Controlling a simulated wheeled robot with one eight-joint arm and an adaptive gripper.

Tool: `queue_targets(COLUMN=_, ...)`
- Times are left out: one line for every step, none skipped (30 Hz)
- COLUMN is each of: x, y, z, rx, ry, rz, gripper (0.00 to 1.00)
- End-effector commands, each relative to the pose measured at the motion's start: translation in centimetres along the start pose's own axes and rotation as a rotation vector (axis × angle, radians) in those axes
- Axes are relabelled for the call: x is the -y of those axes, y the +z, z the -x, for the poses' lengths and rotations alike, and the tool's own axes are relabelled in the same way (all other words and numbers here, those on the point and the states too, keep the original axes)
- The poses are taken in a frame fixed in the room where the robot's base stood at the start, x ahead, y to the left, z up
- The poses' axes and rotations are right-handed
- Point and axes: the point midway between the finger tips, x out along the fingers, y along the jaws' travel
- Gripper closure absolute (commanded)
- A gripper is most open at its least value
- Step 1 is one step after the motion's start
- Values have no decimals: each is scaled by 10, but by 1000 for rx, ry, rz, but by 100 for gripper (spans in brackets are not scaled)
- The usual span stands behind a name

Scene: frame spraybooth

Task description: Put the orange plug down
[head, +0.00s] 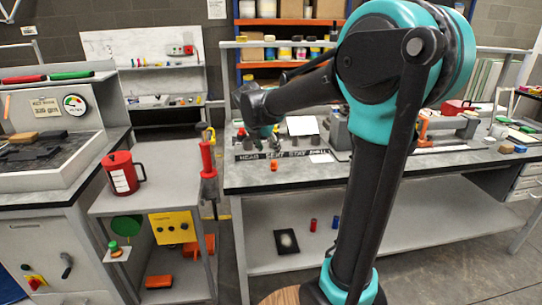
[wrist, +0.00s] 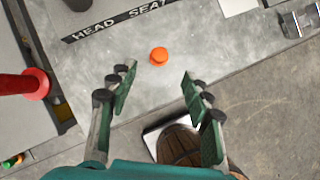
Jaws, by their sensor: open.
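The orange plug (wrist: 158,56) is a small round piece on the grey bench top, in front of the dark "HEAD SEAT" label strip (wrist: 110,22). In the head view the plug (head: 274,166) sits near the bench's front edge. My gripper (wrist: 158,76) is open and empty, its two green fingers spread wide. In the wrist view the plug appears beyond the fingertips, roughly midway between them, and touches neither. In the head view my gripper (head: 264,134) is above the bench, mostly dark and partly hidden, so its exact height is hard to tell.
A red mug (head: 122,174) stands on the low cart to the left. A red-handled tool (head: 208,160) stands upright between cart and bench. Fixtures, a white card (head: 302,125) and small parts occupy the bench's back and right. Some bare bench surrounds the plug.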

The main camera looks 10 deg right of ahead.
Motion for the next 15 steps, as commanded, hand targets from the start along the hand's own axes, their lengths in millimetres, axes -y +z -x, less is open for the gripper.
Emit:
queue_targets(x=0, y=0, z=6, rx=0, ry=0, rz=1, gripper=51)
queue_targets(x=0, y=0, z=9, rx=0, ry=0, rz=1, gripper=51)
queue_targets(x=0, y=0, z=12, rx=0, ry=0, rz=0, gripper=51)
queue_targets(x=0, y=0, z=13, rx=0, ry=0, rz=-1, gripper=51)
queue_targets(x=1, y=-1, z=14, rx=-1, ry=0, rz=-7, gripper=51)
queue_targets(x=3, y=-2, z=15, rx=-3, ry=0, rz=-23, gripper=51)
queue_targets(x=5, y=-3, z=14, rx=-5, ry=1, rz=-44, gripper=51)
queue_targets(x=9, y=-6, z=13, rx=-9, ry=2, rz=-75, gripper=51)
queue_targets(x=15, y=-10, z=10, rx=-16, ry=4, rz=-133, gripper=51)
queue_targets(x=20, y=-15, z=8, rx=-23, ry=6, rz=-189, gripper=51)
queue_targets(x=27, y=-20, z=4, rx=-31, ry=7, rz=-255, gripper=51)
queue_targets(x=37, y=-28, z=0, rx=-43, ry=9, rz=-356, gripper=51)
queue_targets(x=45, y=-35, z=-4, rx=-54, ry=11, rz=-440, gripper=51)
queue_targets(x=54, y=-42, z=-8, rx=-64, ry=10, rz=-528, gripper=51)
queue_targets(x=65, y=-53, z=-13, rx=-81, ry=10, rz=-651, gripper=51)
